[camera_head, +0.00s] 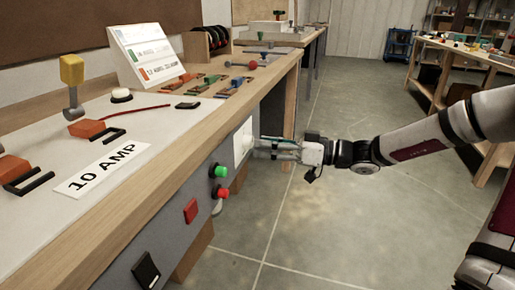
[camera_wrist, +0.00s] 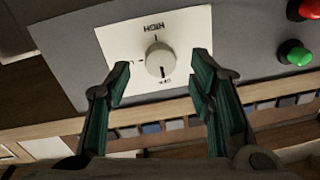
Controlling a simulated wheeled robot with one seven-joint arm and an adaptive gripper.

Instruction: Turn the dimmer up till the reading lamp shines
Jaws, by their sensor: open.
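The dimmer is a round, pale knob (camera_wrist: 159,60) on a white plate (camera_wrist: 190,28) marked HIGH, with a smaller label at the opposite end that looks like OFF. The knob's dark pointer line faces that smaller label. In the head view the plate (camera_head: 241,141) is on the grey front panel of the bench. My gripper (camera_wrist: 162,70) is open, its two dark green fingers apart on either side of the knob, with gaps visible. In the head view my gripper (camera_head: 263,148) points at the plate. I cannot make out a reading lamp in either view.
A green button (camera_head: 221,171), a red knob (camera_head: 223,192), a red switch (camera_head: 190,210) and a black switch (camera_head: 146,270) sit near the plate on the panel. The wooden bench edge (camera_head: 170,168) runs above. The floor (camera_head: 330,220) beside the bench is clear.

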